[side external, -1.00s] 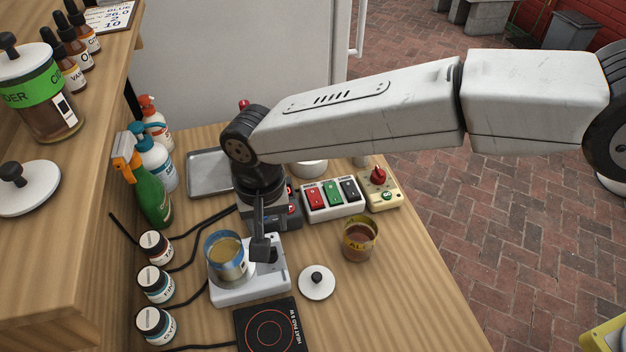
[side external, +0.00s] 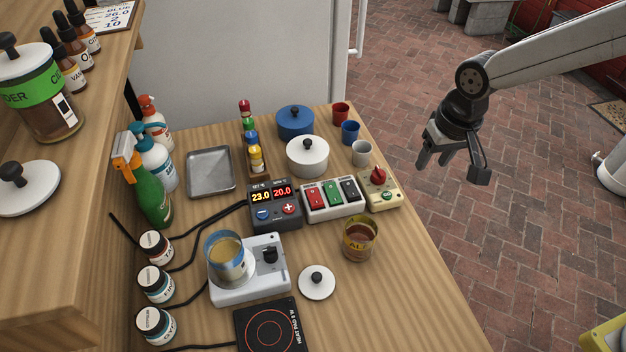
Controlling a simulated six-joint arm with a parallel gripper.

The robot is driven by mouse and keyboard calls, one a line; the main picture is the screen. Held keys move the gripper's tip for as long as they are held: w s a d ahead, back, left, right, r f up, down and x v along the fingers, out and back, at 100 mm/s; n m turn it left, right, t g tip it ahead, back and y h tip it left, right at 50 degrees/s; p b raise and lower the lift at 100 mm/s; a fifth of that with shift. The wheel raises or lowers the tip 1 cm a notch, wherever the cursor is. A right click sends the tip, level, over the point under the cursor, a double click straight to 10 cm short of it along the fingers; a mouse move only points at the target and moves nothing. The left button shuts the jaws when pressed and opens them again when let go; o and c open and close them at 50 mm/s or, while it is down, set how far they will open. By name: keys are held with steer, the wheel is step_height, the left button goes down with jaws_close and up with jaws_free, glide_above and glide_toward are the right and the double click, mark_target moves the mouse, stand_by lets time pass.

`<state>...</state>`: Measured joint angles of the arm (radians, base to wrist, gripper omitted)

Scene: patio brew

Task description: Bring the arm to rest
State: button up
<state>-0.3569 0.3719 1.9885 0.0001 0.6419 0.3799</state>
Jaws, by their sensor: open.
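My gripper (side external: 452,163) hangs in the air at the right, beyond the table's right edge and over the brick floor. It points down, its fingers are apart, and nothing is between them. My arm (side external: 560,55) reaches in from the upper right. The gripper is clear of everything on the wooden table (side external: 400,290).
On the table stand a blue-banded jar (side external: 228,262) on a white stirrer-like base (side external: 275,285), an amber jar (side external: 359,240), a white lid (side external: 316,282), a heat pad (side external: 270,330), a temperature controller (side external: 275,206), a switch box (side external: 333,199), pots and cups. The floor (side external: 530,230) at right is open.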

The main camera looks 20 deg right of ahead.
steer(key=s+d+f+t, duration=0.1)
steer(key=s+d, duration=1.1)
steer(key=d, duration=0.3)
steer(key=shift+f+h, duration=0.15)
steer(key=shift+h, duration=0.15)
